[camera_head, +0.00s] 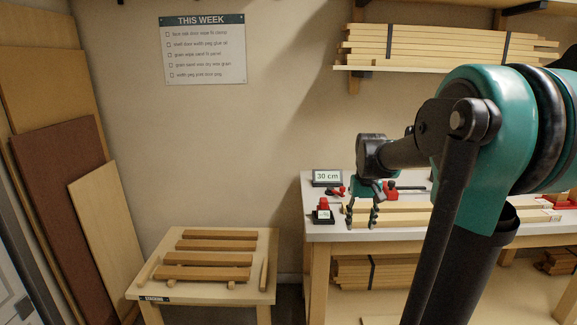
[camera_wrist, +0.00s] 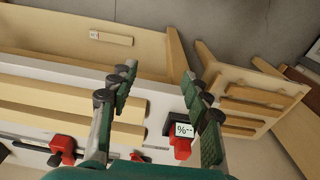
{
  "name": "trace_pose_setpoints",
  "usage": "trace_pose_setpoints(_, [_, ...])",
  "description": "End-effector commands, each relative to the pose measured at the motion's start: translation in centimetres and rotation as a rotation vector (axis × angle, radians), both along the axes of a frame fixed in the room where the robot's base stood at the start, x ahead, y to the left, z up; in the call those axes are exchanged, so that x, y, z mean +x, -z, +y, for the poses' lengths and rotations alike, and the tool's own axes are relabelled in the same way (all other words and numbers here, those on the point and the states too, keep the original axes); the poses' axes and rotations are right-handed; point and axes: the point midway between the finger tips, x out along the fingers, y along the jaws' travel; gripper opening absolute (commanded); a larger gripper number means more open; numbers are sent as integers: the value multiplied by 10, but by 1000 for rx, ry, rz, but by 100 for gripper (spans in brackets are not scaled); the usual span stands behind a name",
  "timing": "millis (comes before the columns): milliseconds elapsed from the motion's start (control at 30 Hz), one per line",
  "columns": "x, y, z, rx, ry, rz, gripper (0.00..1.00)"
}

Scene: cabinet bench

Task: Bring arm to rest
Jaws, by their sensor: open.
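My gripper (camera_head: 361,213) hangs from my arm over the left end of the white workbench (camera_head: 325,233) in the head view. In the wrist view my gripper (camera_wrist: 160,92) has its two fingers spread wide, with nothing between the fingertips. Light wooden boards (camera_head: 400,218) lie on the bench beside and behind the fingers; they also show in the wrist view (camera_wrist: 60,108). My arm hides part of the bench.
A small red and black device (camera_head: 322,212) and a "30 cm" display (camera_head: 327,177) stand near the bench's left end. A low table (camera_head: 210,285) with several brown slats is at left. Panels (camera_head: 65,150) lean on the wall. A shelf (camera_head: 400,68) holds stacked boards.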

Motion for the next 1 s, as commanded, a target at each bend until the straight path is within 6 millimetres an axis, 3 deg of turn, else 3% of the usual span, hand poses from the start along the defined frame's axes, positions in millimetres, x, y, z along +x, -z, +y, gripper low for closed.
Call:
trace_pose_setpoints(233, [-53, 51, 13, -1, -1, -89, 48])
trace_pose_setpoints(500, [-147, 132, 29, 4, 0, -235, 48])
trace_pose_setpoints(600, [-168, 148, 31, 6, 0, -268, 48])
trace_pose_setpoints(733, [-179, 157, 32, 8, 1, -286, 48])
trace_pose_setpoints(1000, [-180, 157, 32, 8, 1, -287, 48])
